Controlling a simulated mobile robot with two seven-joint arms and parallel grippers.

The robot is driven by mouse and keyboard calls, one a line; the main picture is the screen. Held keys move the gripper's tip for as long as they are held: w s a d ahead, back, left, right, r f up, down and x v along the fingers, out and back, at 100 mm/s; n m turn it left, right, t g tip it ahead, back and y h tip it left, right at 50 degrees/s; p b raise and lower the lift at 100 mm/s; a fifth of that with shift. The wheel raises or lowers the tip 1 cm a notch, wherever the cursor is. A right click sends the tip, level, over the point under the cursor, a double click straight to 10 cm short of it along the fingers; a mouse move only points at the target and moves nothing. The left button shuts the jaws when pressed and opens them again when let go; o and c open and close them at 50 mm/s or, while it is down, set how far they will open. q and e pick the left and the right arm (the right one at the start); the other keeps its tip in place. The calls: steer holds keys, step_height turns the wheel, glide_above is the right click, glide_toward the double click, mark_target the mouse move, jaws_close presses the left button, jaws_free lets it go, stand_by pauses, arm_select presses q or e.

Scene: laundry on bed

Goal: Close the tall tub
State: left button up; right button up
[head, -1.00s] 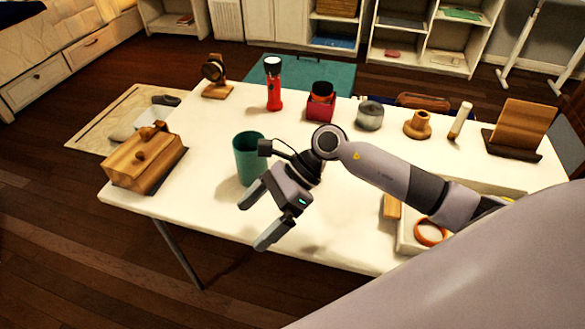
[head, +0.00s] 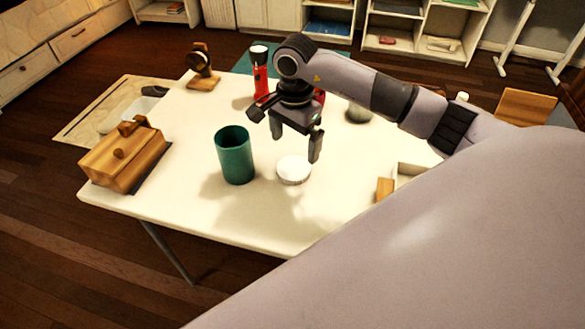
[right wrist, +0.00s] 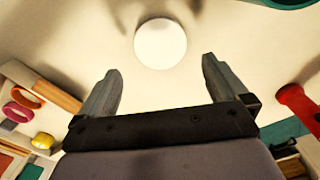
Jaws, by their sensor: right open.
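The tall tub is a green open-topped cylinder (head: 235,156) standing upright on the white table in the head view. A small part of its rim shows at the top right of the right wrist view (right wrist: 290,3). A round white lid (head: 293,170) lies flat on the table just right of the tub; it also shows in the right wrist view (right wrist: 160,43). My right gripper (head: 295,142) is open and empty above the table, behind and above the lid. In the right wrist view the lid lies ahead of the two fingertips, apart from them. My left gripper is not in view.
A wooden box with a knob (head: 122,158) stands at the table's left. A red flashlight (head: 260,75) and a wooden stand (head: 203,72) are at the back. A tray (head: 410,170) with a wooden block (head: 385,188) is at the right. The table's front is clear.

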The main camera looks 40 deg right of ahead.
mark_target(294, 167)
steer(key=shift+f, duration=1)
steer(key=shift+a+f+p, duration=0.15)
steer(key=shift+f+p, duration=0.2)
steer(key=shift+f, duration=2.25)
steer(key=c, duration=0.9)
steer(key=shift+c, duration=0.2)
steer(key=shift+r, duration=0.15)
step_height(294, 167, up, 20)
